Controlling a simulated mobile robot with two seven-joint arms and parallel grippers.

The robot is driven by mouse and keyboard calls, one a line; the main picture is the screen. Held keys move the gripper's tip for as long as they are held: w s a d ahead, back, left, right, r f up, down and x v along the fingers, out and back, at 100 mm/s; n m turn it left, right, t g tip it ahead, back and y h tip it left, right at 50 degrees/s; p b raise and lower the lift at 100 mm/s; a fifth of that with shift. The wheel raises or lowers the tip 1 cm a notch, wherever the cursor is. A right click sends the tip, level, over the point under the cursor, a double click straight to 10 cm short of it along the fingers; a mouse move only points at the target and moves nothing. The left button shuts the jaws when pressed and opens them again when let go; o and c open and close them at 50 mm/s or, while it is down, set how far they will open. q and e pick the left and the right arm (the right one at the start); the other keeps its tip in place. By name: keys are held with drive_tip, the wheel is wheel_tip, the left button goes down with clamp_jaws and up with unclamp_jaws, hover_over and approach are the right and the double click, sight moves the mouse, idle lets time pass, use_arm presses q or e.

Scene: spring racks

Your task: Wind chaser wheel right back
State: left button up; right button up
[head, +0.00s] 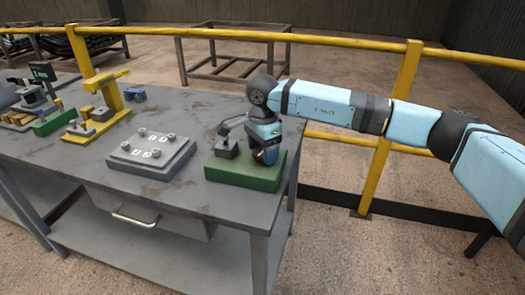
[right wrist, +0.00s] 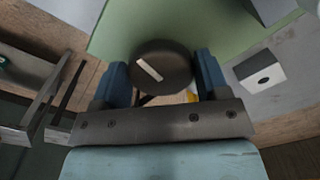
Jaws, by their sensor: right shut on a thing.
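The chaser wheel (right wrist: 150,62) is a dark round disc with a white mark on its face, seen in the right wrist view over a green base. My right gripper (right wrist: 162,78) has a blue finger on each side of the wheel and is shut on it. In the head view, my right gripper (head: 266,154) points down over the right part of the green base (head: 245,180) and hides the wheel. My left gripper is not in view.
A grey plate with several round knobs (head: 152,154) lies left of the green base on the grey workbench (head: 150,108). A yellow stand (head: 103,95) and a small blue item (head: 134,94) are further left. A yellow railing (head: 340,41) runs behind the bench.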

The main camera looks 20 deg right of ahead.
drive_tip(key=shift+n, duration=0.8)
drive_tip(key=o, duration=0.9)
wheel_tip(320, 180, up, 14)
drive_tip(key=shift+f+p, duration=0.1)
drive_tip(key=shift+p, duration=0.4)
